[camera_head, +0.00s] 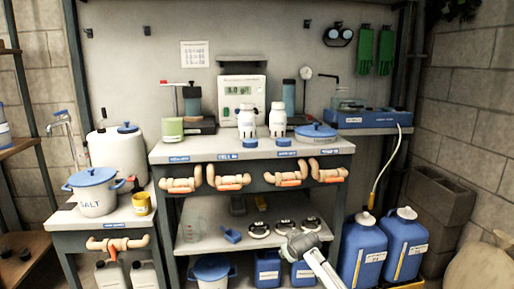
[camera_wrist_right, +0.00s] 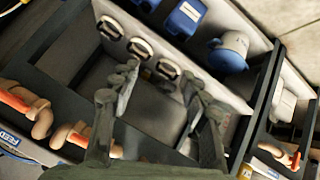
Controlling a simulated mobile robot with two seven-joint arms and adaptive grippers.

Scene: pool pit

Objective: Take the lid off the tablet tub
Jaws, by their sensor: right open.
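A low, wide tub with a blue lid (camera_head: 316,131) sits at the right of the middle bench top; I take it for the tablet tub, though its label is too small to read. The lid is on. My right gripper (camera_head: 299,240) is below the bench top, in front of the lower shelf, apart from that tub. In the right wrist view its two fingers (camera_wrist_right: 160,82) are spread with nothing between them. My left gripper is not in view.
Two white bottles (camera_head: 262,119) stand left of the tub. Pipe handles (camera_head: 285,177) stick out from the bench front. Three round black-and-white items (camera_head: 285,226) lie on the lower shelf. Blue canisters (camera_head: 362,245) stand at right. A SALT pot (camera_head: 93,197) stands at left.

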